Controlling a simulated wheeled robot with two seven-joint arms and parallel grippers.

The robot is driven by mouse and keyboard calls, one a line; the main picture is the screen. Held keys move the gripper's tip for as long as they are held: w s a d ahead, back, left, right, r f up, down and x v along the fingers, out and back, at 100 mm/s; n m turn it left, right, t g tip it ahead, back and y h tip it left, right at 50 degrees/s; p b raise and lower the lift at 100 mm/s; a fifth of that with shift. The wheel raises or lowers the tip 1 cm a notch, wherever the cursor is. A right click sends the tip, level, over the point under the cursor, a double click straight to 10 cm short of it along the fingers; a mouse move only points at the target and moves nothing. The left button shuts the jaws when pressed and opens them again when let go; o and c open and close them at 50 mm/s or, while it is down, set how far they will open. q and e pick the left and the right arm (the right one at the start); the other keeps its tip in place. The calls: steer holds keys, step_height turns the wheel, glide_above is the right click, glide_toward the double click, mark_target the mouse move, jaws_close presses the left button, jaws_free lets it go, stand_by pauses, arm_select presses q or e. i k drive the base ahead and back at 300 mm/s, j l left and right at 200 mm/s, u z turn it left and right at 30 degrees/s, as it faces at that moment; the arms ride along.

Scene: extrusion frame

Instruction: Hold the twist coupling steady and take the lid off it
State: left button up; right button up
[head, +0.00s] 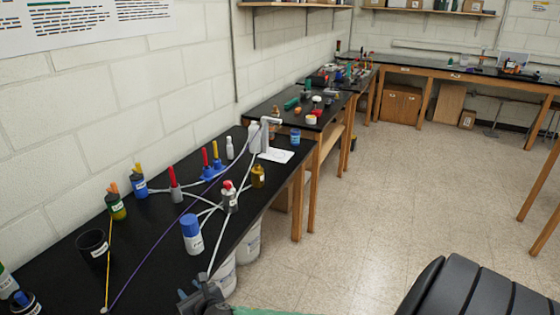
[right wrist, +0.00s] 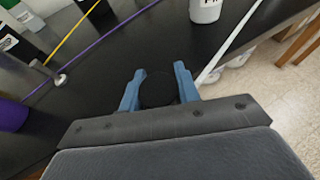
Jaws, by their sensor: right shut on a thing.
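My right gripper (head: 203,298) is low in the head view, at the front edge of the black table. In the right wrist view its two blue fingers (right wrist: 158,88) are shut on a dark round piece, which looks like the twist coupling (right wrist: 158,92). The piece is dark against the dark table top, so I cannot tell its lid from its body or whether it touches the table. In the head view I cannot make out the coupling. My left gripper is not in view.
The black table (head: 160,245) holds a white bottle with a blue cap (head: 192,235), a black cup (head: 93,243), an amber bottle (head: 258,176) and several other bottles. A purple cord (head: 165,240) and a yellow cord (head: 108,265) cross it. Open floor (head: 340,220) lies to the right.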

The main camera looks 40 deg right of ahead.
mark_target(257, 173)
steer(key=i+l+u, duration=0.15)
steer(key=l, duration=1.15)
steer(key=l+u, duration=0.15)
steer(key=l, duration=1.15)
steer(key=l+u, duration=0.15)
steer(key=l, duration=1.15)
steer(key=k+l+u, duration=0.15)
steer(key=l, duration=1.2)
steer(key=i, duration=0.05)
